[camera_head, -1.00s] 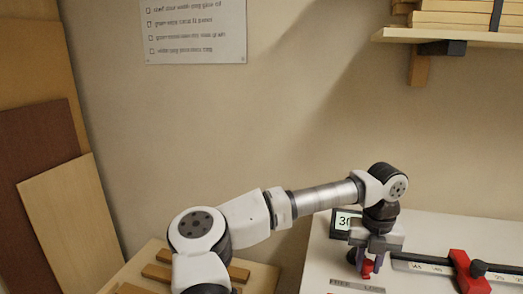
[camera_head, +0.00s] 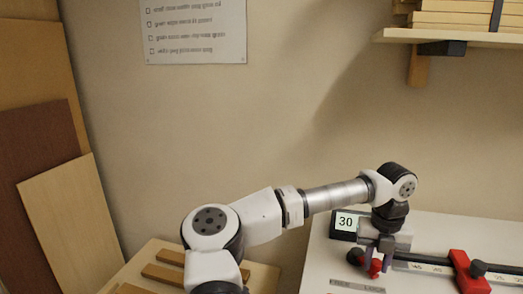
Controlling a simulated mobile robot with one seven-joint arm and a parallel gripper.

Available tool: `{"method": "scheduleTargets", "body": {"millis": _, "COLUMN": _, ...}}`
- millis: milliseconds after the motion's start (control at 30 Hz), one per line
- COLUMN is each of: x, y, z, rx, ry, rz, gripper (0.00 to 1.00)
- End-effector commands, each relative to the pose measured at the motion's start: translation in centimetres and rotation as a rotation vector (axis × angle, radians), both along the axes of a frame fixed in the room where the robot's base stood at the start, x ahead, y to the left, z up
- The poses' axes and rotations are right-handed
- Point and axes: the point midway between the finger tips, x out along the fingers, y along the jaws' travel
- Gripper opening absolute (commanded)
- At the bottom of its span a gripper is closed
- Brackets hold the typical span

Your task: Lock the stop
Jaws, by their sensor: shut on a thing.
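My gripper (camera_head: 375,268) points down at the left end of the bench and is shut on a small red lever (camera_head: 376,269), most of which the fingers hide. A dark round knob (camera_head: 354,257) shows just left of the fingers. Below them is a plate (camera_head: 357,286) lettered FREE on the left and, less clearly, LOCK on the right. A red stop block (camera_head: 466,273) with a black knob (camera_head: 479,267) sits across the dark rail (camera_head: 428,267), to the right of my gripper and apart from it.
A small display (camera_head: 345,222) reading 30 stands behind my gripper. The white bench top (camera_head: 460,232) is clear behind the rail. A shelf (camera_head: 450,36) with stacked boards hangs at the upper right. Wooden strips (camera_head: 165,273) lie on a lower surface at left.

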Motion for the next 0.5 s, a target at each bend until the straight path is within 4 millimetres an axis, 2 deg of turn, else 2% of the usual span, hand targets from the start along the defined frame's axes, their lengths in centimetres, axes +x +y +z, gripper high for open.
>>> {"method": "scheduleTargets", "body": {"millis": 500, "x": 0.22, "y": -0.77, "z": 0.01, "rx": 0.0, "ry": 0.0, "rz": 0.0, "gripper": 0.19}}
